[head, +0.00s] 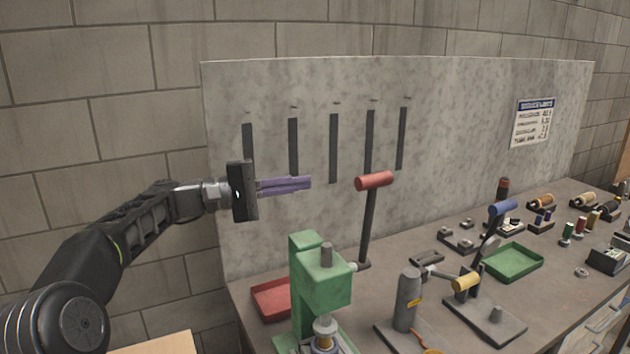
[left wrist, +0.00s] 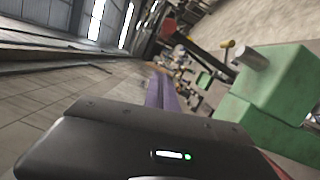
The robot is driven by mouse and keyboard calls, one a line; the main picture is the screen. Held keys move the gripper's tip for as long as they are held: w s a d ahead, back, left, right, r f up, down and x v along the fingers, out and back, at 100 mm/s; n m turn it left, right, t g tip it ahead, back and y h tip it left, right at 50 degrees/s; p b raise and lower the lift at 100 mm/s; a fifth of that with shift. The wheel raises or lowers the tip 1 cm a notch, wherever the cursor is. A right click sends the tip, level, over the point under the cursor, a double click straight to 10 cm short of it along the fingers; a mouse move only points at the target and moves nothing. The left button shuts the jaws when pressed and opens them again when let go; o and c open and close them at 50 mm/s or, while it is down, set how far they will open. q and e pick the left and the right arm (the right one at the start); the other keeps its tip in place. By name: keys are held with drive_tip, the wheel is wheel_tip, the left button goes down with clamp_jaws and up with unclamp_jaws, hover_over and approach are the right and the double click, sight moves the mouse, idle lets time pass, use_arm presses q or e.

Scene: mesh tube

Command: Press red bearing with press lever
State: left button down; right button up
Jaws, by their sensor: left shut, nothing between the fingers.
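The green press (head: 317,285) stands on the near left part of the bench, with a grey ram on top. Its press lever (head: 368,220) is a dark upright bar with a red handle (head: 374,181) at the top. Below the press head a shiny part with a yellowish band (head: 325,335) shows at the lower edge; I cannot make out a red bearing. My left gripper (head: 308,183) is shut and empty, its purple fingers pointing right, left of the red handle and apart from it. In the left wrist view the green press (left wrist: 270,85) is at the right. My right gripper is not in view.
A grey panel (head: 445,110) with dark strips stands behind the bench.

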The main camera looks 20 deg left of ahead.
use_arm(q)
drive_tip(key=w+d+r+p, duration=0.1)
drive_tip(key=d+p, duration=0.3)
drive_tip(key=d, duration=0.6)
drive_tip(key=shift+w+d+r, duration=0.15)
drive_tip(key=shift+w+d, duration=0.15)
drive_tip(key=shift+w, duration=0.15)
